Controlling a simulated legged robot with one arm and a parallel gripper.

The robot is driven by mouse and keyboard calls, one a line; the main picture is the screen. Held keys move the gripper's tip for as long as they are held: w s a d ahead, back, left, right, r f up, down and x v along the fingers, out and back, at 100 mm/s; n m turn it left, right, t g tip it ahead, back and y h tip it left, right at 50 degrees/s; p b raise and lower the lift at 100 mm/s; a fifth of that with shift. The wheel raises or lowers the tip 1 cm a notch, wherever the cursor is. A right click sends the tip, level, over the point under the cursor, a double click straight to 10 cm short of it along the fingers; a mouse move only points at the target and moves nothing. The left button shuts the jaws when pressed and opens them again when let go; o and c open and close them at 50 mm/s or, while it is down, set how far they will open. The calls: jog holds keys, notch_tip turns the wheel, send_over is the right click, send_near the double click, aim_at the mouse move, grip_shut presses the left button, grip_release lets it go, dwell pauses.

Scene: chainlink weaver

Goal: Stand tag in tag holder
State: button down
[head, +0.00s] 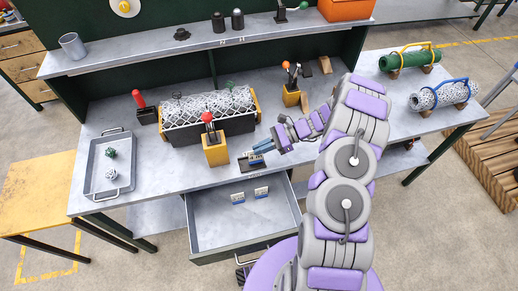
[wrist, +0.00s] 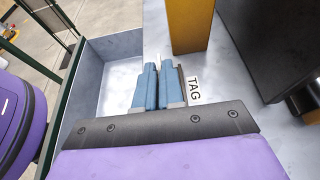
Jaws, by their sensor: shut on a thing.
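My gripper (head: 258,149) is over the front edge of the workbench, beside a small dark block (head: 256,163) that looks like the tag holder. In the wrist view the two blue fingers of my gripper (wrist: 159,84) are close together, shut on a thin pale piece (wrist: 157,60) that looks like the tag. Only a sliver of it shows between the fingertips. A white label reading TAG (wrist: 195,88) lies just right of the fingers. The fingers hide most of the holder in the wrist view, so I cannot tell whether the tag touches it.
An open drawer (head: 215,238) below holds two small tag-like pieces (head: 261,192). A yellow tool block (head: 215,152) stands left of my gripper, before the mesh-covered machine (head: 205,108). A grey tray (head: 90,180) is at the left. The bench right of my arm is partly clear.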

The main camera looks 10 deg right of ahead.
jog(key=shift+d, duration=0.15)
jog(key=c, duration=1.5)
grip_release()
jog(key=a, duration=0.3)
jog(key=shift+a, duration=0.2)
jog(key=shift+o, duration=0.8)
jog(key=shift+a, duration=0.1)
jog(key=shift+o, duration=0.4)
jog(key=shift+d+r, duration=0.1)
jog(key=shift+d, duration=1.45)
jog(key=shift+d+r, duration=0.15)
jog(key=shift+d, duration=0.2)
jog(key=p+v, duration=0.2)
jog(key=v, duration=0.9)
jog(key=s+a+r+n+g+h, duration=0.2)
jog(key=s+a+r+n, duration=0.2)
jog(key=a+r, duration=0.35)
jog(key=s+a+r+n+g+h, duration=0.2)
jog(key=s+a+r+n, duration=0.2)
jog(key=a+r, duration=0.3)
jog(key=s+a+r+n+h, duration=0.1)
jog(key=s+r+n+h, duration=0.25)
jog(key=s, duration=0.45)
jog(key=s+a+r+n+h, duration=0.1)
jog(key=s+r+n+h, duration=0.2)
jog(key=s, duration=0.4)
jog(key=s+d+r+n+t+h, duration=0.2)
jog(key=s+d+n+h, duration=0.1)
jog(key=s, duration=0.8)
jog(key=shift+d, duration=0.3)
